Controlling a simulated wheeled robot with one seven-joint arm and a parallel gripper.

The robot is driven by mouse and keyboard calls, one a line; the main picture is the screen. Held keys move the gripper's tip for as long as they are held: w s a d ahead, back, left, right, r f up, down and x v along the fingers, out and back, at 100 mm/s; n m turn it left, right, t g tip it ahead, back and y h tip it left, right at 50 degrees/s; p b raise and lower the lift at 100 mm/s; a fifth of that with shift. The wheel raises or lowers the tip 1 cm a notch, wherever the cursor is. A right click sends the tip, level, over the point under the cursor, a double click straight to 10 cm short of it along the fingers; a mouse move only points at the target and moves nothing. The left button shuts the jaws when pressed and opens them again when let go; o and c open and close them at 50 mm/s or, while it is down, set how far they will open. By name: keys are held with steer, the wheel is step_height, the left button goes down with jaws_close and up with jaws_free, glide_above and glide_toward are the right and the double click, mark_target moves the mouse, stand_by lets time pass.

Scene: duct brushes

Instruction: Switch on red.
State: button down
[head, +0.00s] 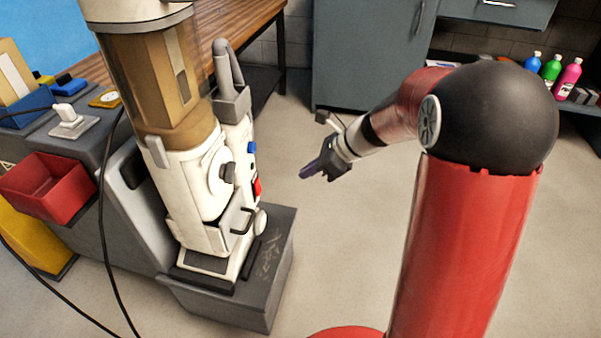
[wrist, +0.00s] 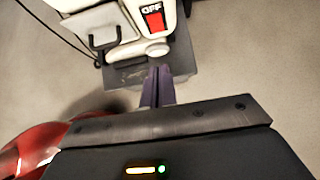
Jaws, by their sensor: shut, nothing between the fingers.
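The red switch (head: 257,187) is on the side of a white upright machine (head: 205,190), below a blue button (head: 252,147). In the wrist view the red switch (wrist: 155,21) sits in a black frame marked OFF. My gripper (head: 304,173) is in the air to the right of the machine, apart from the switch. Its purple fingers (wrist: 157,72) are together and empty, pointing toward the machine's lower part in the wrist view.
The machine stands on a grey block (head: 225,303). A black wire handle (head: 240,222) and a round white knob (head: 260,221) are near the switch. A red bin (head: 48,188) and black cables are at left. Clear floor lies between machine and cabinet (head: 365,55).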

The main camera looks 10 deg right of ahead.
mark_target(258, 187)
steer(key=shift+p, duration=0.6)
steer(key=shift+s+d+f+p, duration=0.1)
steer(key=shift+d+f+p, duration=0.1)
steer(key=shift+f+p, duration=0.8)
steer(key=shift+r, duration=0.2)
steer(key=a+r+x, duration=0.1)
steer(key=x, duration=1.2)
steer(key=shift+w+a+r+b, duration=0.25)
steer(key=shift+a+r+b, duration=0.1)
steer(key=shift+a+b, duration=0.1)
